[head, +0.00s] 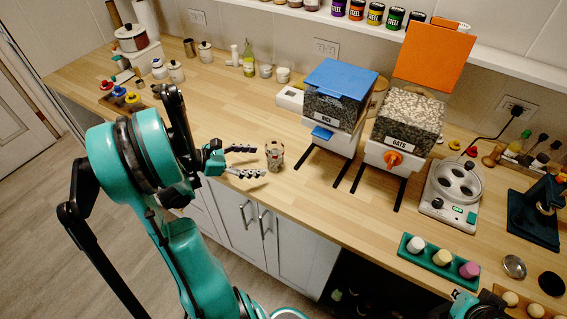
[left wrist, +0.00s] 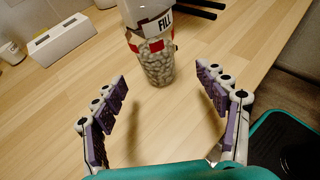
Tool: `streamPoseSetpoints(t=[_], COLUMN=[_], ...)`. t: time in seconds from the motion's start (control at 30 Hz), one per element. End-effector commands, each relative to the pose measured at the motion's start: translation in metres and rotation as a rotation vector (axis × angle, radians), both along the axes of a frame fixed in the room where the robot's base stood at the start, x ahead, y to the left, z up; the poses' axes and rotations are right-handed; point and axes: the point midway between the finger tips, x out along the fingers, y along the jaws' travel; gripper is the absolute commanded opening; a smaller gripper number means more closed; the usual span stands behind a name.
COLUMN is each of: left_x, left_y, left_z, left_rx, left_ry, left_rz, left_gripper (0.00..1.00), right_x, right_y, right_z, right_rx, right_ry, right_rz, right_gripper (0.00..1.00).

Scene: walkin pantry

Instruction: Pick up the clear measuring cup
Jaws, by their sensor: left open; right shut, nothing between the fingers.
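The clear measuring cup (head: 275,154) stands upright on the wooden counter, left of the rice dispenser. In the left wrist view the cup (left wrist: 155,64) shows red markings, pale bean-like contents and a "FILL" label near its top; its upper end is cut off by the frame. My left gripper (head: 256,161) is open and empty, its fingers pointing at the cup from the left. In the left wrist view the cup is ahead of the two fingertips (left wrist: 160,72), apart from both. My right gripper (head: 462,297) shows only partly at the bottom right, shut and away from the cup.
A blue-lidded rice dispenser (head: 341,83) and an oats dispenser (head: 408,118) with its orange lid raised stand right of the cup, their dark legs reaching forward. A green tray (head: 420,257) lies near the front edge. Counter left of the cup is mostly clear.

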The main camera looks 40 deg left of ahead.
Motion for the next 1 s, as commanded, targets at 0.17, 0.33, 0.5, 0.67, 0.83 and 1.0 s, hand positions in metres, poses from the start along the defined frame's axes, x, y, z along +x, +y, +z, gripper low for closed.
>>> streamPoseSetpoints(t=[0.17,0.33,0.5,0.67,0.83,1.0], left_x=[0.018,0.042,0.057,0.059,0.059,0.058], left_y=[-0.013,-0.026,-0.035,-0.036,-0.036,-0.036], left_z=[-0.008,-0.01,-0.016,-0.016,-0.015,-0.015], left_rx=[0.002,0.004,0.004,0.004,0.004,0.005], left_ry=[0.0,0.0,0.001,0.001,0.001,0.0], left_rz=[-0.005,-0.007,-0.003,-0.002,-0.002,-0.003], left_gripper=[0.73,0.73,0.73,0.73,0.55,0.17], right_x=[0.0,0.0,0.0,0.0,0.0,0.0], right_y=[0.0,0.0,0.0,0.0,0.0,0.0], right_z=[-0.009,-0.02,-0.025,-0.024,-0.024,-0.024], right_rx=[0.0,0.0,0.0,0.0,0.0,0.0], right_ry=[0.0,0.0,0.0,0.0,0.0,0.0], right_rz=[0.0,0.0,0.0,0.0,0.0,0.0], right_gripper=[0.0,0.0,0.0,0.0,0.0,0.0])
